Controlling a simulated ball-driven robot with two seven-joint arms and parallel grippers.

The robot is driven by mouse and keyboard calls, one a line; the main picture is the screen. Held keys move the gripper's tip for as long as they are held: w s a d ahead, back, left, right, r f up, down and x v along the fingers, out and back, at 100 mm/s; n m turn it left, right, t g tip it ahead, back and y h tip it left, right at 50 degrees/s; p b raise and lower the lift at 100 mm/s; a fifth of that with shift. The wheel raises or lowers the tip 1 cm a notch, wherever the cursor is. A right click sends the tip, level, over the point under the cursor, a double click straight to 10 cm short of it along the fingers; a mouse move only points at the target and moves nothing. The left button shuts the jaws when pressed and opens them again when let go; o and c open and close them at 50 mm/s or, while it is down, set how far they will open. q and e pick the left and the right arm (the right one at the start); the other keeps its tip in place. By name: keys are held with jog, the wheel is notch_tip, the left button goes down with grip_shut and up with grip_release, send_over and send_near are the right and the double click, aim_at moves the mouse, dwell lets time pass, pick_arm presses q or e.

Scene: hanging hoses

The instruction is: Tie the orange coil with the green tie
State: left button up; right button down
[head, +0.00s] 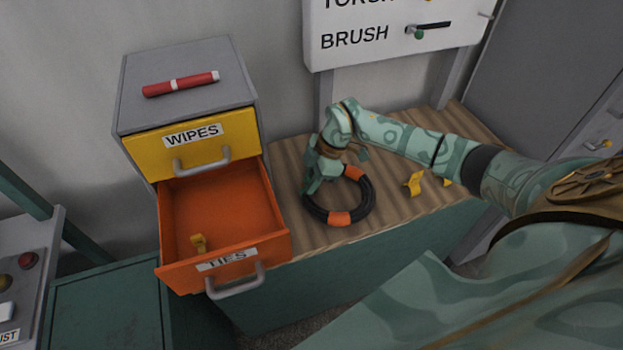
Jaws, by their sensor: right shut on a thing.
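The coil (367,203), a black ring of hose with orange bands, lies on the wooden bench top (290,175). My right gripper (310,191) reaches down at the coil's left rim and is shut there, apparently on the coil. Its fingers hide that part of the rim, and I cannot see whether a tie is between them. I cannot make out a green tie anywhere. My left gripper is not in view.
Another yellow tie (413,183) is on the bench to the right. A red marker-like tube (180,84) lies on the grey cabinet (215,60). A BRUSH board (380,55) hangs behind.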

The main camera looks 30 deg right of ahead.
jog(key=shift+f, duration=0.1)
jog(key=shift+f+b, duration=0.5)
jog(key=shift+f, duration=0.5)
jog(key=shift+f+b, duration=0.3)
jog(key=shift+f, duration=0.3)
